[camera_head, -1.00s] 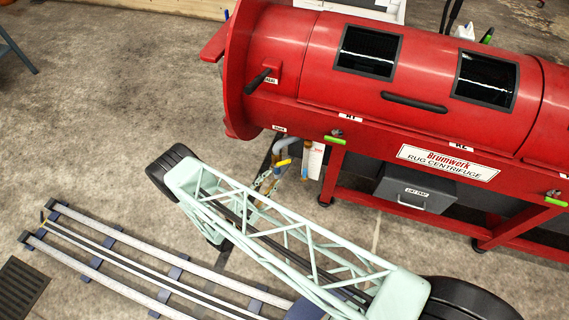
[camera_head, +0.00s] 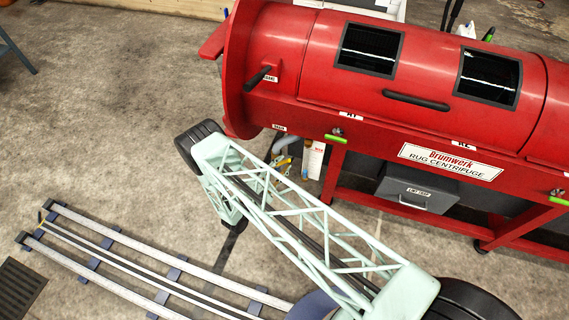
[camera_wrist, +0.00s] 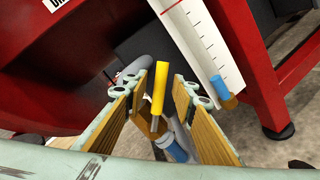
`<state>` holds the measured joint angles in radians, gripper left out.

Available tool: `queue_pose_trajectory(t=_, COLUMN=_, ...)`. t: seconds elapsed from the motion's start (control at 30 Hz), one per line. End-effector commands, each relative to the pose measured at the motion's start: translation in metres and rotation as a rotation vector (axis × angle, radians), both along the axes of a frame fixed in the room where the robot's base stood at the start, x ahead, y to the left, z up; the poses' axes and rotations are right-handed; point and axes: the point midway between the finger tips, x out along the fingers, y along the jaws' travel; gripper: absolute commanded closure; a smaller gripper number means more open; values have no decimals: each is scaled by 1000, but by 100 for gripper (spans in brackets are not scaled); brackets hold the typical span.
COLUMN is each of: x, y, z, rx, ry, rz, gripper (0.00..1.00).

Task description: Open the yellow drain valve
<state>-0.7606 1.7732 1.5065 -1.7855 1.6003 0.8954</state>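The yellow drain valve (camera_wrist: 159,88) shows in the wrist view as a yellow lever on a grey pipe below the red machine. The lever points up in that picture, and a blue fitting (camera_wrist: 172,148) sits below it. My gripper (camera_wrist: 163,80) is open, its two tan-padded fingers on either side of the lever with visible gaps. I cannot tell how deep the lever sits between the fingers.
The red rug centrifuge (camera_head: 400,110) stands on red legs over the valve. A grey lint trap box (camera_head: 418,188) is further right.

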Motion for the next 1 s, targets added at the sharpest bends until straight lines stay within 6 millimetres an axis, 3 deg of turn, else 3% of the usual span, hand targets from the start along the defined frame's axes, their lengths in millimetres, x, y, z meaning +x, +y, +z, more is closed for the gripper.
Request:
queue_pose_trajectory(t=0.3, x=14, y=-10, z=0, rx=0, ry=0, rz=0, gripper=75)
queue_pose_trajectory(t=0.67, x=16, y=-11, z=0, rx=0, ry=0, rz=0, gripper=75)
queue_pose_trajectory(t=1.0, x=16, y=-11, z=0, rx=0, ry=0, rz=0, gripper=100)
